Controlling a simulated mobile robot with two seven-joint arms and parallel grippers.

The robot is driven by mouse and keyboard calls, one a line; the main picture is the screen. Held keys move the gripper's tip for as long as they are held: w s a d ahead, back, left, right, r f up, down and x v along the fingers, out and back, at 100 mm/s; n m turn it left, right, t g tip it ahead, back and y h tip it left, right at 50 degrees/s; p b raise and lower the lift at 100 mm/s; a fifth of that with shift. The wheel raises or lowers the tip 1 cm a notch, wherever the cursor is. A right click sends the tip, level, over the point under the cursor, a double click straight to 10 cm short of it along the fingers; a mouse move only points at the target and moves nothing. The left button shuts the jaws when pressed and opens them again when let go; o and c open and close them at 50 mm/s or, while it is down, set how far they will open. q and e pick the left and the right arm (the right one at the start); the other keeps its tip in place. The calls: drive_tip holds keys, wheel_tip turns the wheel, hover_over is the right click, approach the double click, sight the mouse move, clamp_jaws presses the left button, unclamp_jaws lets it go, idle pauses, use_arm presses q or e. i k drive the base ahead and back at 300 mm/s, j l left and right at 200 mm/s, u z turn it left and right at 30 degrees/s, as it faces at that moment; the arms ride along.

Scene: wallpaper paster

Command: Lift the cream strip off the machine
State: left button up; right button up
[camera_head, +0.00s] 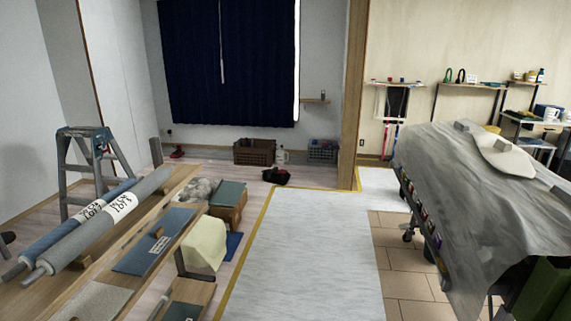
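The machine (432,225) stands at the right, a long dark body on wheels with coloured parts along its side. A wrinkled grey sheet (455,185) drapes over its top and hangs down its near end. A pale, off-white curved piece (505,158) lies on top of the sheet, with small grey blocks at its ends; it looks like the cream strip, but I cannot be sure. A cream cloth (205,243) also hangs over something low at the left, apart from the machine. Neither of my grippers is in view.
A wooden bench (130,235) with wallpaper rolls (110,212) stands at left, a stepladder (85,160) behind it. A pale floor covering (305,255) leaves a clear lane between bench and machine. A wooden post (353,95) stands beyond. A green box (545,290) is at lower right.

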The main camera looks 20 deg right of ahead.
sight(501, 155)
drive_tip(key=i+l+z, duration=0.1)
drive_tip(key=i+z, duration=0.25)
drive_tip(key=i, duration=0.25)
drive_tip(key=i+j+z, duration=0.1)
drive_tip(key=i+z, duration=0.25)
drive_tip(key=i, duration=0.2)
drive_tip(key=i+z, duration=0.4)
drive_tip(key=i, duration=0.15)
drive_tip(key=i+j+z, duration=0.55)
drive_tip(key=i+z, duration=0.25)
drive_tip(key=i+j+z, duration=0.4)
drive_tip(key=i+l, duration=0.05)
